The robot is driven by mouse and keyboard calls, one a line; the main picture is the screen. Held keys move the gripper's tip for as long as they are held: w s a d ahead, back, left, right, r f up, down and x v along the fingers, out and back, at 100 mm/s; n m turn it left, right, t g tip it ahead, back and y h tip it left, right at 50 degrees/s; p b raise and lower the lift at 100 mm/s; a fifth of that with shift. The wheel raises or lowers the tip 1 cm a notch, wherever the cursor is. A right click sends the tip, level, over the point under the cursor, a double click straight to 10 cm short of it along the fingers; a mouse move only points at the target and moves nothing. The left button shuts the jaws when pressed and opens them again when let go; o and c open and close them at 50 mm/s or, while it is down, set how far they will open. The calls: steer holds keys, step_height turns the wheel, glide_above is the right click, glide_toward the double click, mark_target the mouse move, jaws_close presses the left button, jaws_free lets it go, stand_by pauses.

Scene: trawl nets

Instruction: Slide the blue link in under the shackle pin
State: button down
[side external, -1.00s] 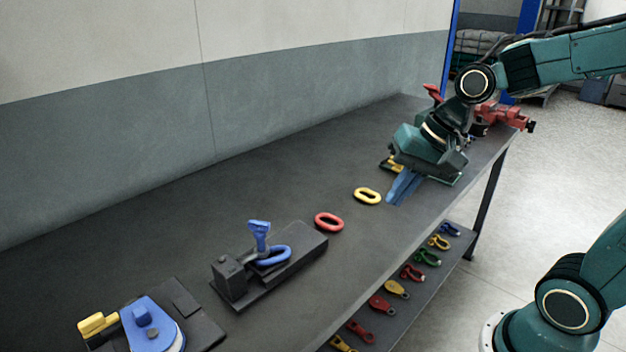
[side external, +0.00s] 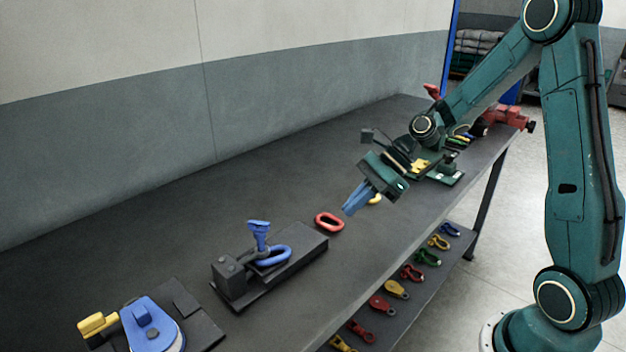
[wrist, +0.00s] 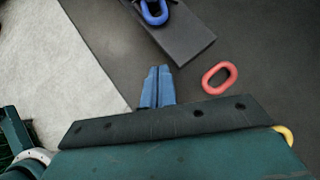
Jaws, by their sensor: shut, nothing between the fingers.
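The blue link (side external: 276,257) lies on the dark base plate (side external: 300,247) of a small fixture, close beside the upright part with the blue-handled shackle pin (side external: 258,234). I cannot tell whether the link's near end is under the pin. In the wrist view the blue link (wrist: 154,14) shows at the top edge, partly cut off, and the pin is out of frame. My gripper (side external: 352,207) is shut and empty, above the bench to the right of the fixture. In the wrist view its blue fingers (wrist: 157,82) are together and point toward the plate.
A red link (side external: 329,222) lies on the bench between the fixture and my gripper. A yellow link (side external: 375,199) is partly hidden behind my gripper. A blue and yellow device (side external: 150,325) stands at the front left. A red vise (side external: 505,116) sits at the far end.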

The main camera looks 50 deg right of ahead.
mark_target(286, 249)
steer(key=shift+w+d+f, duration=0.1)
steer(key=shift+w, duration=0.05)
steer(key=x, duration=1)
steer(key=shift+w+a, duration=0.25)
steer(key=shift+a, duration=0.25)
steer(key=shift+w+a, duration=0.2)
steer(key=shift+a, duration=0.3)
steer(key=shift+w+a, duration=0.5)
steer(key=shift+a, duration=0.35)
steer(key=shift+a, duration=0.1)
steer(key=shift+w+a, duration=0.5)
steer(key=shift+a, duration=0.4)
